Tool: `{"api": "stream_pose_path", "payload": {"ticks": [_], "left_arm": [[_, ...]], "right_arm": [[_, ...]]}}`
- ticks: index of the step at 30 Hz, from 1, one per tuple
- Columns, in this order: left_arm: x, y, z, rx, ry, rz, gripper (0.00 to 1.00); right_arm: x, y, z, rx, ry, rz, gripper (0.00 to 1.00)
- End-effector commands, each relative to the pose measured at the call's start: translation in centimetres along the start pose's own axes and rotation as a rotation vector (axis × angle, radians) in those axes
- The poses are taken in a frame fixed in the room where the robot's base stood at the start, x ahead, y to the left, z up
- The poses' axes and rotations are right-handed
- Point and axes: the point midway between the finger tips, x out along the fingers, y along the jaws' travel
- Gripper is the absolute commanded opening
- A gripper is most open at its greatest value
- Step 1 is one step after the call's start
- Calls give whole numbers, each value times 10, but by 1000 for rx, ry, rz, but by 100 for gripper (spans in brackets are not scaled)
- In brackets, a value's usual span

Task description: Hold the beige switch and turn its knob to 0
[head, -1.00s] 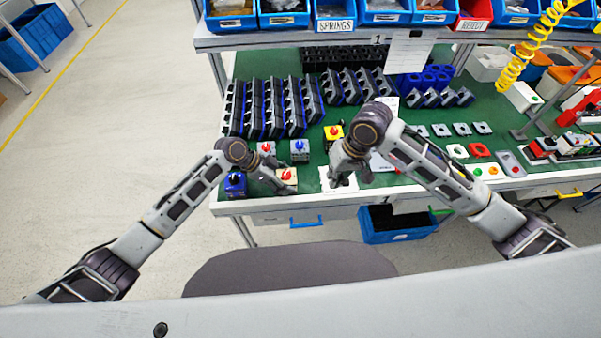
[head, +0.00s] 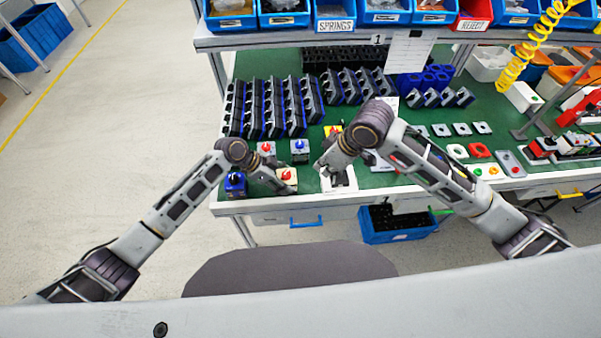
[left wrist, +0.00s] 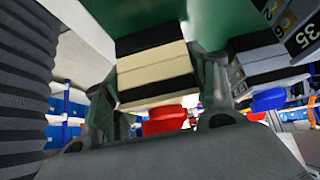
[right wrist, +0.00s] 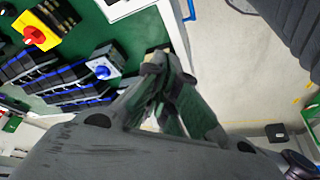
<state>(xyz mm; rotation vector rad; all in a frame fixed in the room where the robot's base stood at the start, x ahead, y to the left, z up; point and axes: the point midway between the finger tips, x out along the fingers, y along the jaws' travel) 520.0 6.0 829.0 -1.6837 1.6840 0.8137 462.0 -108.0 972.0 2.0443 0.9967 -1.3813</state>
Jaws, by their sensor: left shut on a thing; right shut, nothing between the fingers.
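The beige switch (head: 290,183) with a red knob (head: 288,175) is near the front edge of the green bench. In the left wrist view its beige body (left wrist: 155,72) sits between my left fingers, with the red knob (left wrist: 165,121) beyond it. My left gripper (head: 282,187) is shut on the body from the left. My right gripper (head: 320,166) is shut and empty, to the right of the beige switch and apart from it. Its closed fingertips (right wrist: 155,62) show in the right wrist view. The knob's setting is too small to read.
Close by stand a grey switch with a blue knob (head: 299,150), a grey one with a red knob (head: 266,148), a blue switch (head: 235,184) and a yellow switch (head: 333,131). A white sheet (head: 349,186) lies right of the beige switch. Rows of dark housings (head: 270,108) fill the back.

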Motion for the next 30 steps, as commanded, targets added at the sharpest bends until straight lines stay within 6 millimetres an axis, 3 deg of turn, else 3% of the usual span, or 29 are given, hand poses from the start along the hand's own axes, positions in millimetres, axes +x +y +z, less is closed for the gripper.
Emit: {"api": "stream_pose_path", "payload": {"ticks": [20, 30], "left_arm": [[0, 0, -1, 0, 1, -1, 32], [0, 0, 0, 0, 1, -1, 32]], "right_arm": [[3, 0, 0, -39, -1, -1, 0], [33, 0, 0, -37, -3, -2, 0]]}}
